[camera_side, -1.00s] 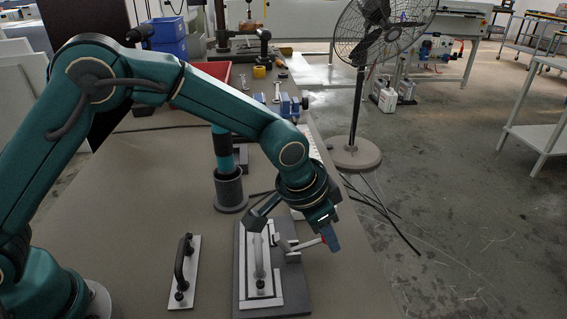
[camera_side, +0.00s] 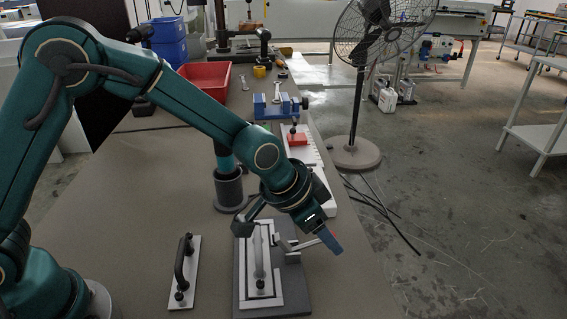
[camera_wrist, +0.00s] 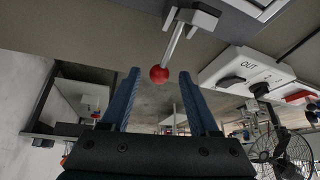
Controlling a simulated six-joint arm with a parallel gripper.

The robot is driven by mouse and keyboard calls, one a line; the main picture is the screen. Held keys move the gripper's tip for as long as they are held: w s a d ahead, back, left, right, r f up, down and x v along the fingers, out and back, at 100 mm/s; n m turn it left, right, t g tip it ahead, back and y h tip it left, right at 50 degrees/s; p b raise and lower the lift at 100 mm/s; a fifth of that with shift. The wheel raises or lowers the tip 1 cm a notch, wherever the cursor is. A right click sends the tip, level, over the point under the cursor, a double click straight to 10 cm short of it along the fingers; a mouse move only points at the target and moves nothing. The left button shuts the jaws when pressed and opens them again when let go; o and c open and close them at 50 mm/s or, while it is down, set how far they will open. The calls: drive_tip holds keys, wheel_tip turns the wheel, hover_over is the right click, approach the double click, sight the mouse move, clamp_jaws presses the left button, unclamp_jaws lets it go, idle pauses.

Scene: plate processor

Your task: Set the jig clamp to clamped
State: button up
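In the wrist view the metal lever (camera_wrist: 174,45) ends in a red ball (camera_wrist: 159,74). My gripper (camera_side: 331,240) is open at the lever's end. In the wrist view its two blue fingers (camera_wrist: 160,76) stand either side of the ball, with gaps visible. In the side view the ball is hidden.
A plate with a black handle (camera_side: 183,268) lies left of the jig. A dark cylindrical holder (camera_side: 229,188), a blue vise (camera_side: 280,107) and a red bin (camera_side: 205,75) stand further back. A white box marked OUT (camera_wrist: 245,68) shows in the wrist view. The table's right edge is close.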

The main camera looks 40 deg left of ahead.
drive_tip(key=v, duration=0.5)
idle(0.4)
drive_tip(key=shift+w+a+r, duration=0.1)
drive_tip(key=shift+a, duration=0.05)
